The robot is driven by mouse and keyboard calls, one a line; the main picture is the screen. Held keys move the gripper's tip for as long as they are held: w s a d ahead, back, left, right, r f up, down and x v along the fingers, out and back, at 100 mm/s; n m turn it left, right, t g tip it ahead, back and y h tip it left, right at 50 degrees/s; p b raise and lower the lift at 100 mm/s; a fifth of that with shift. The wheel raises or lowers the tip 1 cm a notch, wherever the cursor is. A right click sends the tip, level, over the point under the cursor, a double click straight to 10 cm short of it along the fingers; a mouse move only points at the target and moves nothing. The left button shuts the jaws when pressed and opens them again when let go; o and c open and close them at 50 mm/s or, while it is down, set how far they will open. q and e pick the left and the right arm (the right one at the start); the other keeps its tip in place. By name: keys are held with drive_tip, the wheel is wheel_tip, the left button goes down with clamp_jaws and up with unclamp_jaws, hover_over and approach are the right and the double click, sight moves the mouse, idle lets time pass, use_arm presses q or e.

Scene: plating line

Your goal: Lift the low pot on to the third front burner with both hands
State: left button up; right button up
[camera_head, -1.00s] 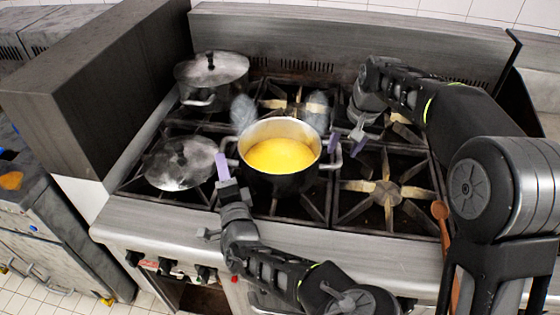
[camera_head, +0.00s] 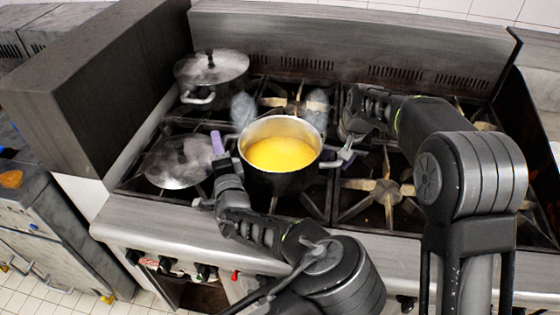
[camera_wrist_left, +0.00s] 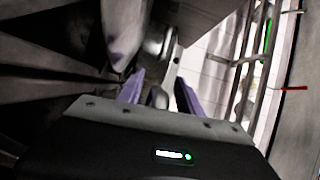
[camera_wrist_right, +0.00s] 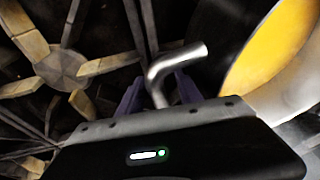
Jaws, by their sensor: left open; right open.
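The low pot (camera_head: 285,183), dark outside with a bright rim and yellow contents, stands upright on the middle front burner. My left gripper (camera_head: 219,146) is open at the pot's left side. In the left wrist view a metal handle (camera_wrist_left: 172,75) shows between its purple fingers. My right gripper (camera_head: 344,154) is open at the pot's right side, its fingers mostly hidden in the head view. In the right wrist view the bent right handle (camera_wrist_right: 172,63) lies between its fingers, with the yellow contents (camera_wrist_right: 262,55) beside. The front burner to the right (camera_head: 385,192) is bare.
A lidded pot (camera_head: 212,82) stands on the back left burner. A round metal lid or lidded pan (camera_head: 178,163) is on the front left burner. Greyish steam-like blobs (camera_head: 243,110) hang behind the low pot. The stove's backguard (camera_head: 340,45) rises behind.

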use_arm(q)
drive_tip(key=shift+c, duration=0.4)
use_arm(e)
drive_tip(key=shift+c, duration=0.5)
use_arm(q)
clamp_jaws()
use_arm(e)
clamp_jaws()
